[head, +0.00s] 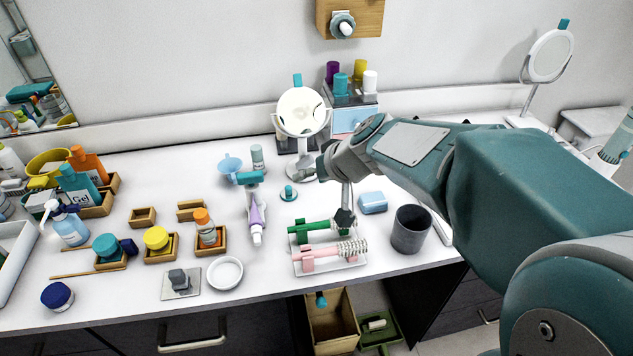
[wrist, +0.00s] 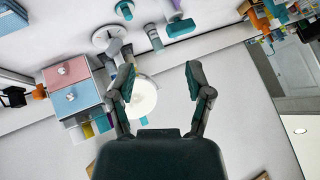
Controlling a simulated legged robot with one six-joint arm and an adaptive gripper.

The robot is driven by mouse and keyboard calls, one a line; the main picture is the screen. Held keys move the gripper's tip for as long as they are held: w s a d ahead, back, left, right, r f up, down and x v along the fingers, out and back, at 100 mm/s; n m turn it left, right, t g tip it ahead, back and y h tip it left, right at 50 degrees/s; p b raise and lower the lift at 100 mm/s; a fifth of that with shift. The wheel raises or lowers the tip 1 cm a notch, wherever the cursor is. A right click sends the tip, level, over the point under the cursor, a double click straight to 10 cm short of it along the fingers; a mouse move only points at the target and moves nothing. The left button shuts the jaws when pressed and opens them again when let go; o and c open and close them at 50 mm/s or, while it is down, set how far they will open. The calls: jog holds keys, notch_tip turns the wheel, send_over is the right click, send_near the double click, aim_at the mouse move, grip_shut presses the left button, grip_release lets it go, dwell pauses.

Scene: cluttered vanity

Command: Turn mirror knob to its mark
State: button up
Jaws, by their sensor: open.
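A round white mirror (head: 300,110) stands in a white fork on a round base at the back middle of the vanity, with a teal tab (head: 297,80) on top. In the wrist view the mirror's white disc (wrist: 145,98) shows between my fingers, nearer the left one. My gripper (head: 314,164) is at the mirror stand's lower right; it also shows in the wrist view (wrist: 160,76), open with nothing held. I cannot clearly make out a side knob or its mark. A second round mirror (head: 550,55) with a teal tab stands at the far right.
A drawer box (head: 355,118) with bottles stands behind the mirror. Several bottles crowd the left.

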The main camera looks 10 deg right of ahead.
jog(key=shift+s+r, duration=0.2)
jog(key=shift+s, duration=0.7)
jog(key=shift+w+a, duration=0.1)
jog(key=m+g+y, duration=0.1)
jog(key=m+y, duration=0.2)
jog(key=y, duration=0.2)
send_near(303, 162)
jog(key=w+d+f, duration=0.1)
jog(key=x, duration=1)
jog(key=shift+w+a+f, duration=0.15)
jog(key=shift+w+a, duration=0.05)
jog(key=shift+a, duration=0.15)
